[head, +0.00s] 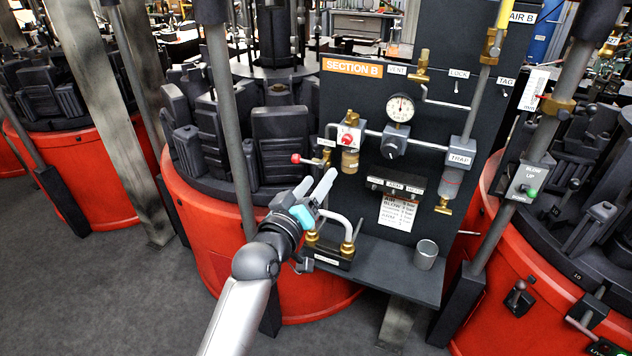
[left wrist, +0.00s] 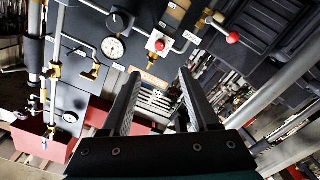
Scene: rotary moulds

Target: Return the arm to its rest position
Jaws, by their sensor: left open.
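My left arm (head: 240,310) reaches in from the bottom of the head view. Its gripper (head: 318,180) is in front of the lower left part of the dark Section B panel (head: 290,84). The two light fingers are apart and nothing shows between them. In the left wrist view the gripper (left wrist: 160,78) is also open and empty, pointing towards the panel. A lever with a red ball knob (head: 296,158) is just beyond the fingers; I cannot tell the exact gap. My right gripper is in neither view.
The panel carries a pressure gauge (head: 400,108), a red-knobbed valve (head: 347,141) and pipes. A shelf (head: 388,268) below holds a grey metal cup (head: 427,254) and a curved pipe fitting (head: 334,257). Red-based machines (head: 540,312) stand around. Grey floor (head: 90,290) is open at the left.

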